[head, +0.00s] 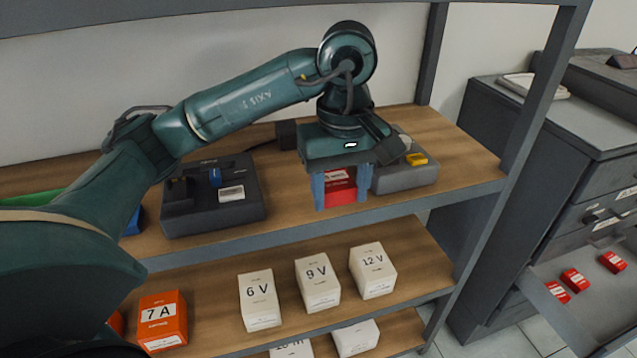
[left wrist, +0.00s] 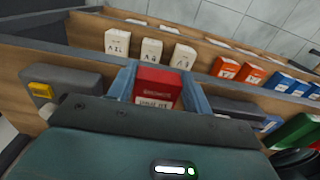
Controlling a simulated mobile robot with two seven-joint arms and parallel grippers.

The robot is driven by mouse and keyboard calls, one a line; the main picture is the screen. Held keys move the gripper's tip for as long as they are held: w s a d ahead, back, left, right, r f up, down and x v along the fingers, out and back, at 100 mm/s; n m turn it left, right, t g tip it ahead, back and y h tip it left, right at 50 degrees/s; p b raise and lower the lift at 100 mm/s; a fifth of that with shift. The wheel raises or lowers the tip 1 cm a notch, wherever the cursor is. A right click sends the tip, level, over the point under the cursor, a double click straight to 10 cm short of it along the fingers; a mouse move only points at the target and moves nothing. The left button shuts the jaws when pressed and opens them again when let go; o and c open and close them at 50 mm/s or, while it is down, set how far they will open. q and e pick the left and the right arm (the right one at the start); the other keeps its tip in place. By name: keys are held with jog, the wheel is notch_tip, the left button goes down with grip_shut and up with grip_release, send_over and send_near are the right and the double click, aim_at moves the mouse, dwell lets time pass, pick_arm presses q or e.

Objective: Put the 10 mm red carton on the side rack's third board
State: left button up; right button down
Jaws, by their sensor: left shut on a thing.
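My left gripper (head: 341,197) is shut on a red carton (head: 341,186), with a blue finger on each side of it. The carton hangs upright at the front of the rack's upper visible board (head: 285,190); I cannot tell whether it touches the board. In the left wrist view the red carton (left wrist: 158,82) shows between the blue fingers, its white label upside down and too small to read surely. Below are a middle board (head: 215,325) and a lower board (head: 398,332). My right gripper is not in view.
A dark device (head: 245,207) stands left of the carton and a grey device (head: 408,178) close on its right. White cartons (head: 317,283) and an orange carton (head: 163,318) stand on the middle board. Small red cartons (head: 575,280) lie in an open drawer (head: 590,310) of the grey cabinet.

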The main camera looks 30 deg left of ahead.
pick_arm(q)
jog(key=w+a, duration=0.2)
jog(key=w+a+f, duration=0.1)
jog(key=a, duration=0.1)
jog(key=w+a+f, duration=0.1)
jog(key=w+a, duration=0.1)
jog(key=shift+w+a+p, duration=0.3)
jog(key=shift+w+a, duration=0.05)
notch_tip(320, 180, down, 4)
jog(key=shift+f, duration=0.25)
jog(key=shift+w+a+f+p, duration=0.15)
jog(key=shift+f+p, duration=0.05)
jog(key=shift+p, duration=0.15)
jog(key=shift+f, duration=0.1)
jog(key=shift+f, duration=0.15)
jog(key=o, duration=0.8)
jog(key=shift+o, duration=1.3)
